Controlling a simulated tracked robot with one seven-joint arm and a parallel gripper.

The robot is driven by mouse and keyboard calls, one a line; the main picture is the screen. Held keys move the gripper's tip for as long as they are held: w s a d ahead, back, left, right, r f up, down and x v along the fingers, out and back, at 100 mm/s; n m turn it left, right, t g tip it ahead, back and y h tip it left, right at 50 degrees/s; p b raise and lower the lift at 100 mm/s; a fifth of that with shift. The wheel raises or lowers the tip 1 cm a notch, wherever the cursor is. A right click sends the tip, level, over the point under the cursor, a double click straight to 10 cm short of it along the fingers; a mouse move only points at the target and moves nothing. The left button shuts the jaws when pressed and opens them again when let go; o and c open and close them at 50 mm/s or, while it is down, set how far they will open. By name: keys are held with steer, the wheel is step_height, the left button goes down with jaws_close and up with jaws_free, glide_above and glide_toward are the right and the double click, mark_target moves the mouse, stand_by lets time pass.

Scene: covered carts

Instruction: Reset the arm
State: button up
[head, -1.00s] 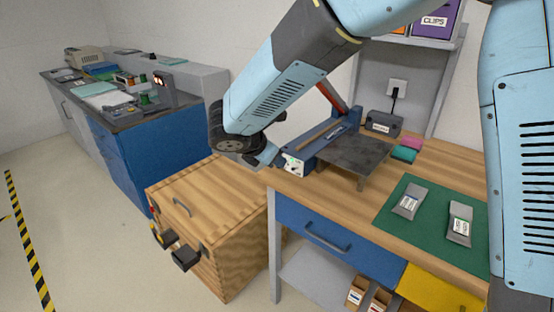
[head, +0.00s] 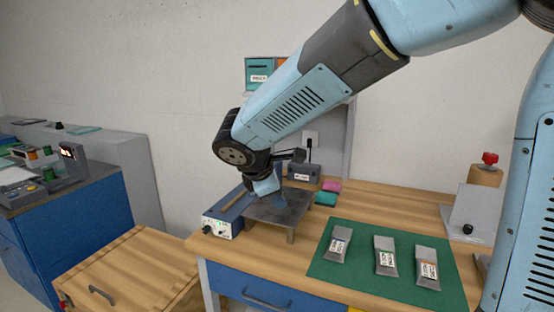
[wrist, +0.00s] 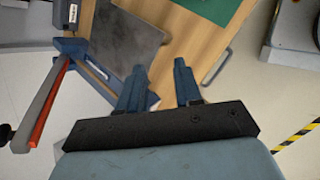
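My gripper (wrist: 158,82) shows in the wrist view with its two blue fingers apart and nothing between them. In the head view my gripper (head: 268,187) hangs from the bent arm in front of the dark plate on the workbench, and its fingers are hard to make out. The dark plate (head: 288,207) joins a blue-sided device (head: 222,226) with a pale front panel. In the wrist view the plate (wrist: 125,40) lies beyond the fingers at upper left, with a red-edged lever arm (wrist: 40,108) at the left. I cannot tell the exact gap between gripper and plate.
A green mat (head: 335,269) with several grey-topped packets covers the bench right of the plate. A small dark box (head: 301,174) and pink and teal blocks sit behind. A wooden chest (head: 130,268) and blue cabinet (head: 60,235) stand left.

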steer(key=s+d+r+m+g+y, duration=0.1)
steer(key=s+d+r+m, duration=0.2)
steer(key=d, duration=0.4)
steer(key=s+d+r+m+g, duration=0.1)
steer(key=s+d+m, duration=0.2)
steer(key=d+m, duration=0.4)
steer(key=s+d+r+m+t+y, duration=0.1)
steer(key=s+d+m+y, duration=0.1)
steer(key=s+d+m, duration=0.8)
steer(key=shift+s+r+y, duration=0.35)
steer(key=shift+s+y, duration=0.05)
steer(key=shift+s, duration=0.65)
steer(key=shift+o, duration=0.8)
steer(key=shift+s, duration=0.15)
